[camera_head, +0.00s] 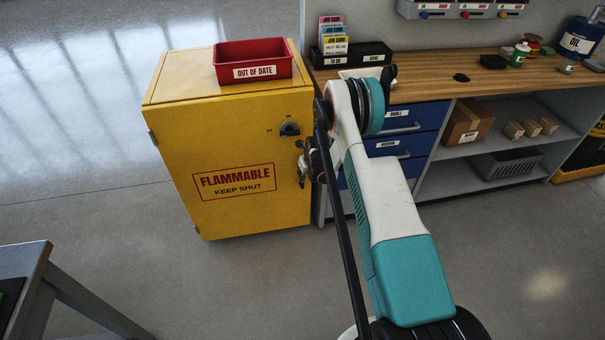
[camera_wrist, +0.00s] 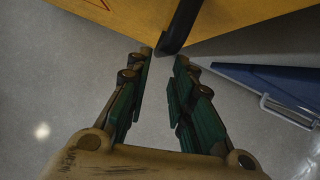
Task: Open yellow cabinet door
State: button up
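The yellow cabinet (camera_head: 233,110) stands on the floor left of the workbench. Its front door (camera_head: 228,155) bears a "FLAMMABLE KEEP SHUT" label and looks closed, with hinges along its left edge. A dark latch or knob (camera_head: 289,129) sits near the door's upper right. My gripper (camera_head: 305,168) is at the door's right edge, below that knob, partly hidden by my arm. In the wrist view my gripper (camera_wrist: 164,58) is open. A black handle (camera_wrist: 183,22) on the yellow face reaches down to the fingertips, near the gap between them. Contact cannot be told.
A red "OUT OF DATE" bin (camera_head: 252,72) sits on the cabinet top. The workbench (camera_head: 440,73) with blue drawers (camera_head: 418,115) stands close to the right of my gripper. A grey table (camera_head: 40,270) is at lower left. The floor before the cabinet is clear.

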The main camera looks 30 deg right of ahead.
jog(key=w, duration=0.2)
jog(key=shift+w+d+f+b, duration=0.1)
jog(key=shift+w+b, duration=0.3)
jog(key=shift+w+f+b, duration=0.4)
jog(key=shift+f, duration=0.05)
grip_shut()
